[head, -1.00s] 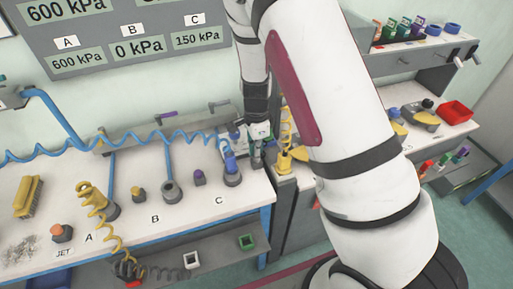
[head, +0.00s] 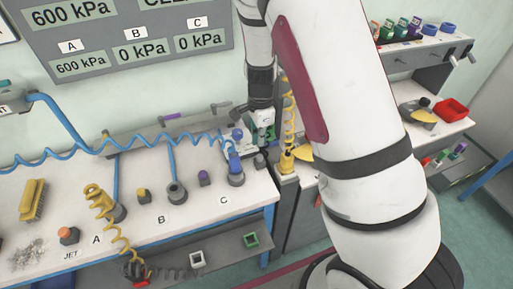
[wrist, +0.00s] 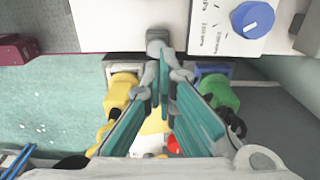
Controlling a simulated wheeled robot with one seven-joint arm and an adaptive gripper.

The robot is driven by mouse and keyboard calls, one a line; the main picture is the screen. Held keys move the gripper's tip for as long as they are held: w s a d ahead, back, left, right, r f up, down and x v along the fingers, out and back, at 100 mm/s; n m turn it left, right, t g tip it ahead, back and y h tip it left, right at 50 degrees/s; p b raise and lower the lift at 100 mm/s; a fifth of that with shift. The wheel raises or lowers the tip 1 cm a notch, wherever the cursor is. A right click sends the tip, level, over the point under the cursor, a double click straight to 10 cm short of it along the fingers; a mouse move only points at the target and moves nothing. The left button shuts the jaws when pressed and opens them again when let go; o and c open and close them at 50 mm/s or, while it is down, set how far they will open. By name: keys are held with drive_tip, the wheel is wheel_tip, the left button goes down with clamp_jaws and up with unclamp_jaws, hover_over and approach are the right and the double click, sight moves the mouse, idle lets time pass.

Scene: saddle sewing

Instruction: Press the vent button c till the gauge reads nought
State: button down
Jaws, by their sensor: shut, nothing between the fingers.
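The gauge panel (head: 125,35) reads 600 kPa under A, 0 kPa under B and 0 kPa under C (head: 200,39). A small dark button (head: 261,160), which I take as vent button c, stands right of the C socket (head: 237,178) with its blue plug. My gripper (head: 263,136) is shut and empty, just above and behind that button in the head view. In the wrist view the teal-padded fingers (wrist: 163,72) point at a grey round piece (wrist: 157,40) by the bench edge; I cannot tell whether they touch.
A white box with a blue knob (wrist: 252,18) is close beside the fingers. A blue coiled hose (head: 130,146) crosses the bench. My arm covers the centre right.

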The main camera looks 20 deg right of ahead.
wheel_tip(320, 180, up, 7)
drive_tip(key=shift+w, duration=0.2)
drive_tip(key=shift+r, duration=0.1)
idle(0.7)
drive_tip(key=s+a+r+n+t+y, duration=0.1)
drive_tip(key=s+r+n, duration=0.4)
drive_tip(key=r, duration=0.3)
drive_tip(key=s+a+r+n+t+y, duration=0.1)
drive_tip(key=s+a+r+n+t, duration=0.1)
drive_tip(key=s+r+n, duration=0.35)
drive_tip(key=s+r+n+t+h, duration=0.2)
drive_tip(key=s+r+n, duration=0.5)
drive_tip(key=s, duration=0.6)
wheel_tip(320, 180, up, 2)
drive_tip(key=shift+d+t, duration=0.3)
drive_tip(key=shift+d, duration=0.1)
drive_tip(key=shift+n, duration=0.25)
